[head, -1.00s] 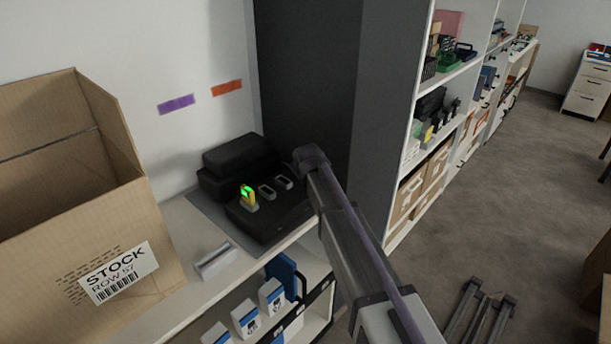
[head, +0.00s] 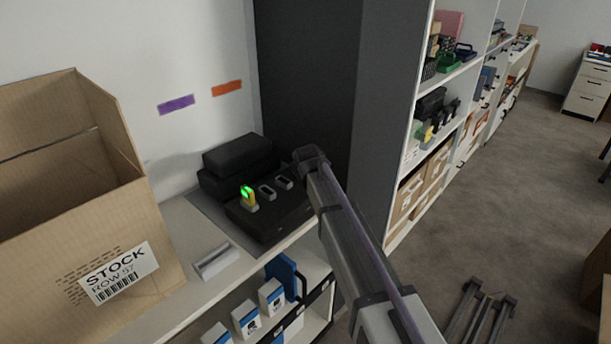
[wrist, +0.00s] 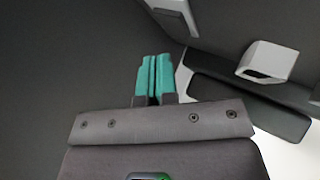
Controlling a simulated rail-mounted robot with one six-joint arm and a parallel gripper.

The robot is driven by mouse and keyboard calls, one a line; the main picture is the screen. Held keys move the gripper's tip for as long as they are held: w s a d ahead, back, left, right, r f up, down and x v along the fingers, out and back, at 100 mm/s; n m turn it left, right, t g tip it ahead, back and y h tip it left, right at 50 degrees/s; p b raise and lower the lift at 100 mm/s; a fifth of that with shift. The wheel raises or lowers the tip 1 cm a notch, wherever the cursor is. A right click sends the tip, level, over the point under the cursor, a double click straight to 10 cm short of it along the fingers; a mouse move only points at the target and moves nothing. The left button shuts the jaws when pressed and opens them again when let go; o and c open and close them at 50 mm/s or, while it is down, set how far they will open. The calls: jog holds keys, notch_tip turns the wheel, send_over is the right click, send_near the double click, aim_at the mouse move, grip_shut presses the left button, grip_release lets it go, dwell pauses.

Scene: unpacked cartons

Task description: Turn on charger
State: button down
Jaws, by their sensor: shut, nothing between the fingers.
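The black charger (head: 268,222) sits on the shelf top in the head view. It has a row of pale slots; a yellow battery-like piece (head: 248,199) with a glowing green top stands in the left one, and the two to its right look empty. In the wrist view a pale slot (wrist: 268,60) shows on a dark body to the right of my gripper (wrist: 152,75). Its teal fingers are shut together with nothing between them, and I see no clear contact. In the head view my arm's end is beside the charger's right side; the fingers are hidden there. I cannot make out a switch.
A large open carton (head: 75,215) stands at the left. A small pale holder (head: 215,262) lies in front of the charger. Black cases (head: 238,165) are stacked behind it. A tall dark panel (head: 305,80) rises close at the right.

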jog(key=shift+f, duration=0.1)
dwell(0.3)
jog(key=shift+f+b, duration=0.35)
jog(key=shift+b, duration=0.1)
jog(key=shift+f, duration=0.25)
dwell(0.3)
dwell(0.3)
jog(key=shift+r+p, duration=0.45)
jog(key=shift+r, duration=0.25)
jog(key=r+p, duration=0.5)
jog(key=shift+s+d+r, duration=0.1)
jog(key=shift+s+d, duration=0.05)
jog(key=shift+d, duration=0.1)
jog(key=shift+f, duration=0.2)
